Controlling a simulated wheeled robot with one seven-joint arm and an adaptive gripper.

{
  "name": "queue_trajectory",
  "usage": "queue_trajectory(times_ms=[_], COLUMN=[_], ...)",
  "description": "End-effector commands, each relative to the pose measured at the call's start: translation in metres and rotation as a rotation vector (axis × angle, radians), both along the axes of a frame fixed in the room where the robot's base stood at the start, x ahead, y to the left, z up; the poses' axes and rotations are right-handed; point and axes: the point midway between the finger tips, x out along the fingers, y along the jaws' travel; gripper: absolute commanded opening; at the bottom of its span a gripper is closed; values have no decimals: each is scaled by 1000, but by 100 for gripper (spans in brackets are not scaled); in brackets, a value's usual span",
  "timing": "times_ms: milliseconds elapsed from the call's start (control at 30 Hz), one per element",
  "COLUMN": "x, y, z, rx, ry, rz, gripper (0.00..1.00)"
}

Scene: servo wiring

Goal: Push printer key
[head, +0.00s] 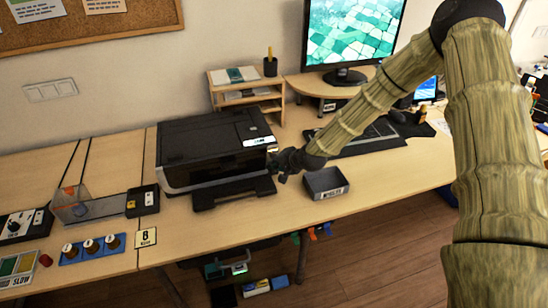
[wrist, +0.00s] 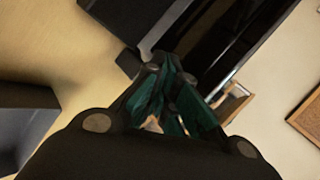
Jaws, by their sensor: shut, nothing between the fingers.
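The black printer (head: 212,146) stands on the wooden desk, with its output tray (head: 234,192) at the front. A small light panel or label (head: 256,141) shows on its right front edge; I cannot make out a single key. My gripper (head: 278,162) is at the printer's right front corner, close to that edge. I cannot tell whether it touches. In the wrist view the gripper (wrist: 166,88) is shut and empty, with its fingertips near the printer's dark, glossy body (wrist: 228,45). The fingers hide what lies just ahead of them.
A grey open bin (head: 326,183) stands just below my gripper on the desk. A wooden shelf (head: 245,96) is behind the printer. A monitor (head: 352,35) and keyboard (head: 358,140) are to the right.

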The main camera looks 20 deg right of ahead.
Motion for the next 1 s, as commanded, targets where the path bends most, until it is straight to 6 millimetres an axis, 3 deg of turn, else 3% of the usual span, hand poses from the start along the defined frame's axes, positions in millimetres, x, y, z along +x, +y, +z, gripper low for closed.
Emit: queue_trajectory(times_ms=[1000], x=[9], y=[1], z=[0], rx=[0], ry=[0], rz=[0], gripper=[0])
